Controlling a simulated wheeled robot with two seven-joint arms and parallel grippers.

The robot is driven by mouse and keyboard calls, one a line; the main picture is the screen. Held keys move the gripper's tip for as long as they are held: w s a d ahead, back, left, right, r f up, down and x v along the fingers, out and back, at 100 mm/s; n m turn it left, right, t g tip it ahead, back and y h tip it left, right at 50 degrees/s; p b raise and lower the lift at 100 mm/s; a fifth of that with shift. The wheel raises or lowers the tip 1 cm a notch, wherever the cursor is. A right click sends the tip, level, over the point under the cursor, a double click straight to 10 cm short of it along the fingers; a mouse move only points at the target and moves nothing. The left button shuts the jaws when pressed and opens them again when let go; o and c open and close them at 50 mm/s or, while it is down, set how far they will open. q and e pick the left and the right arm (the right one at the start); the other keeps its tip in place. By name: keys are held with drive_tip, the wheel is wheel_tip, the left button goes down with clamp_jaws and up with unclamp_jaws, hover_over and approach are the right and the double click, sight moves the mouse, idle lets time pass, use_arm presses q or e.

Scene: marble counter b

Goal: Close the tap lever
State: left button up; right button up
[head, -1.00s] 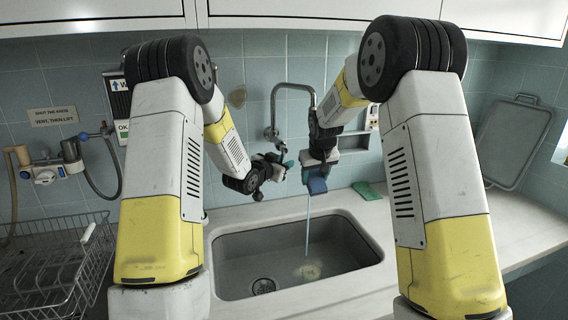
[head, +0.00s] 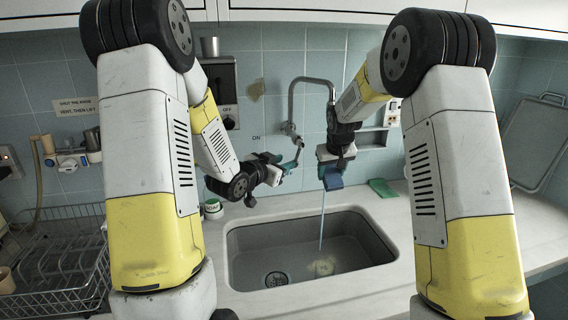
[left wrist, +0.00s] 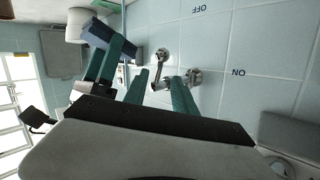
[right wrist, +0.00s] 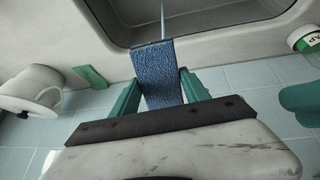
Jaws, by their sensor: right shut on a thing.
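The metal tap (head: 291,104) is mounted on the tiled wall, its spout arching to the right. Water (head: 322,222) falls in a thin stream into the sink (head: 240,262). The small lever (head: 298,147) is at the tap's base; metal tap parts (left wrist: 192,78) also show in the left wrist view. My left gripper (head: 291,166) is just below the lever, its teal fingers (left wrist: 160,96) apart; I cannot tell whether they touch the lever. My right gripper (head: 333,168) is shut on a blue textured block (right wrist: 158,72), held above the sink beside the stream.
A wire rack (head: 62,262) stands left of the sink. A green pad (head: 383,188) lies on the counter at right. A small labelled pot (head: 212,208) stands behind the sink's left corner.

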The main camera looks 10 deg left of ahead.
use_arm(q)
drive_tip(key=shift+w+a, duration=0.15)
drive_tip(key=shift+a, duration=0.05)
drive_tip(key=c, duration=0.5)
drive_tip(key=a+m+h, duration=0.1)
drive_tip(key=a+m, duration=0.1)
drive_tip(key=m, duration=0.1)
drive_tip(key=w+a+m+h, duration=0.1)
drive_tip(key=m, duration=0.3)
drive_tip(key=a+m+h, duration=0.1)
drive_tip(key=a+m, duration=0.1)
drive_tip(key=m, duration=0.1)
drive_tip(key=shift+w+a+f+h, duration=0.2)
drive_tip(key=shift+a+f+h, duration=0.1)
drive_tip(key=shift+a, duration=0.05)
clamp_jaws()
drive_tip(key=s+a+f+m+g+h, duration=0.3)
drive_tip(key=s+a+f+m+h, duration=0.15)
drive_tip(key=m, duration=0.65)
drive_tip(key=r+x, duration=0.1)
drive_tip(key=x, duration=1.1)
drive_tip(key=shift+d, duration=0.3)
drive_tip(key=shift+w, duration=0.1)
